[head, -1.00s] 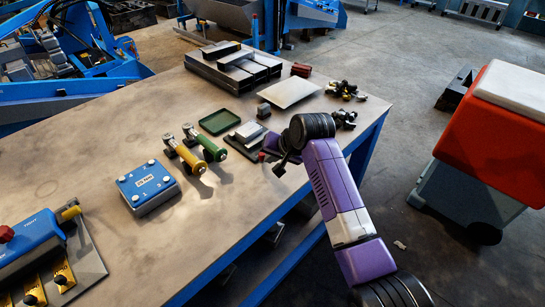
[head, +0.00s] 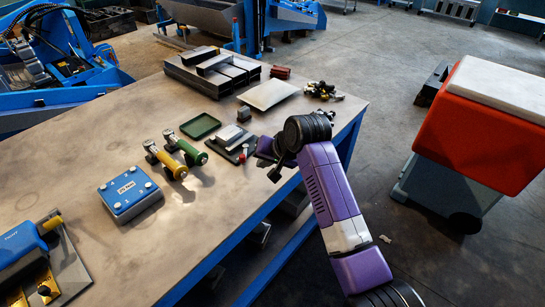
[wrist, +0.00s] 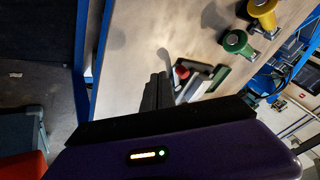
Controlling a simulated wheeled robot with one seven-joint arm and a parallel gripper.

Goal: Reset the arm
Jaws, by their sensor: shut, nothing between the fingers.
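My purple and black arm reaches up from the lower right in the head view. My gripper (head: 274,174) is at its end, dark and small, over the near right edge of the workbench (head: 215,235). In the wrist view my gripper (wrist: 158,90) shows as dark fingers close together, shut and empty. Past the fingertips lies a dark fixture with a red knob (head: 242,155), which also shows in the wrist view (wrist: 182,72). The fingers appear apart from it.
The bench holds a blue button box (head: 130,193), yellow (head: 172,165) and green (head: 193,153) handled tools, a green tray (head: 200,126) and dark bins (head: 212,72). A red and grey cart (head: 475,125) stands right. Open floor lies between bench and cart.

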